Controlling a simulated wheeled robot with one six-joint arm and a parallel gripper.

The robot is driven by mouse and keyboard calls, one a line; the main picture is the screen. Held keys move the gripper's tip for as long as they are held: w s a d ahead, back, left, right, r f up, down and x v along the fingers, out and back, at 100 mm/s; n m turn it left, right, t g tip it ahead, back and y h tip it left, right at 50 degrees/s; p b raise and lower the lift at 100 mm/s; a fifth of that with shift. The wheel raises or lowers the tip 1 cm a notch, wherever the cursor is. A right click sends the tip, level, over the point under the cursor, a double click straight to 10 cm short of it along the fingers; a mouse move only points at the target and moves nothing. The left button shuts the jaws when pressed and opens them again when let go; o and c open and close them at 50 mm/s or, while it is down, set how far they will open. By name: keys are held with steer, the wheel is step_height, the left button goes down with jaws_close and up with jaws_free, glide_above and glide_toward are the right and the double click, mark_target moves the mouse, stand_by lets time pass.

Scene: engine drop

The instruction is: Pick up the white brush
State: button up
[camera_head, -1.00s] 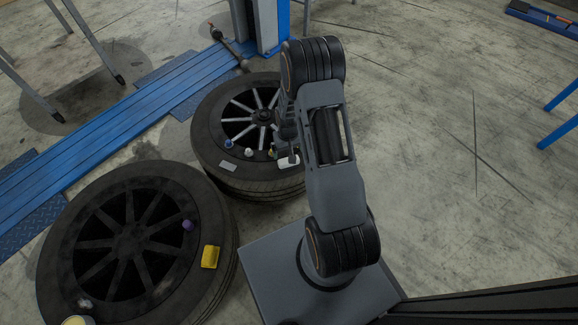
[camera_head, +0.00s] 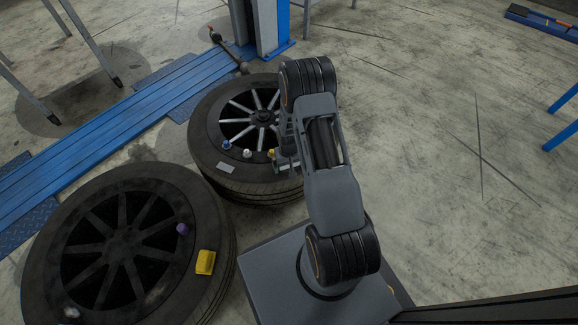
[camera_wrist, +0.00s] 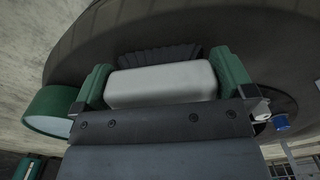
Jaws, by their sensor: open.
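The white brush (camera_wrist: 160,83) is a pale block with dark bristles along its far side in the wrist view. It lies at the edge of the far tire (camera_head: 235,187). My gripper (camera_wrist: 163,74) has its green fingers on either side of the brush, one at its left end and one at its right. The fingers are open, and I cannot tell whether they touch it. In the head view my gripper is low over the tire's right side, and my arm and gripper largely hide the brush.
Small blue (camera_head: 226,145), white (camera_head: 247,154) and yellow (camera_head: 271,153) items stand on the far tire, beside a flat grey piece (camera_head: 226,168). The near tire (camera_head: 215,225) carries a yellow block (camera_head: 205,262) and a purple item (camera_head: 183,229).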

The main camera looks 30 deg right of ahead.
steer(key=shift+r, duration=0.1)
steer(key=c, duration=0.6)
steer(key=shift+r+p, duration=0.6)
steer(key=shift+r, duration=0.1)
step_height(320, 180, up, 3)
steer(key=shift+s+f+p, duration=0.1)
steer(key=shift+f+p, duration=0.1)
steer(key=shift+p, duration=0.65)
steer(key=s+a+r+p, duration=0.2)
steer(key=s+r, duration=0.1)
steer(key=s, duration=0.1)
steer(key=s+a+r+p, duration=0.1)
steer(key=s+a+r, duration=0.2)
steer(key=s+a+r+p, duration=0.2)
steer(key=s+r, duration=0.1)
steer(key=s, duration=0.1)
steer(key=shift+s+a+p, duration=0.25)
steer(key=shift+s+p, duration=0.05)
